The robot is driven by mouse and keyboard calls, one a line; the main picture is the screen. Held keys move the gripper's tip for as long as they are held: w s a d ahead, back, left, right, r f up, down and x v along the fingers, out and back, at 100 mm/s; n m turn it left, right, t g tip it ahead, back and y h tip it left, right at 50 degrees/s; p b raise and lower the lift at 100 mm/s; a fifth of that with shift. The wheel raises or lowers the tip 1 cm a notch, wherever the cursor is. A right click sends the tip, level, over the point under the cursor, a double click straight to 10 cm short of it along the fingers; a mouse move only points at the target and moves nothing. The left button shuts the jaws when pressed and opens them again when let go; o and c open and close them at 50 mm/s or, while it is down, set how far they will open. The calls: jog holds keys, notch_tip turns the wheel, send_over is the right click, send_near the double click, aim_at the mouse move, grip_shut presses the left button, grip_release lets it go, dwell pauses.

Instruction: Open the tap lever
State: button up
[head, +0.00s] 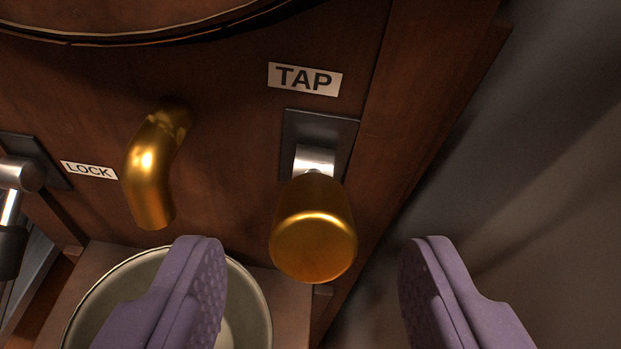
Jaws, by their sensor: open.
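The tap lever (314,228) is a thick golden knob on a silver stem, mounted on a dark plate (303,131) below a white TAP label (305,79). The lever's end points toward me. My gripper (312,262) is open, with one purple finger on each side of the lever in the picture. Gaps show between the lever and both fingers, and no contact is visible. How far the fingertips are from the lever in depth is hard to tell. A curved golden spout (152,170) sticks out of the wooden panel left of the lever.
A pale round bowl (262,300) stands below the spout, partly hidden by my left finger. A LOCK label (89,170) and a second lever with a silver joint and dark grip (11,240) are at the left edge. Grey space is free on the right.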

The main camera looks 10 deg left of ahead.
aim_at(312, 249)
jog(key=b+x, duration=0.1)
jog(key=x, duration=0.3)
grip_shut()
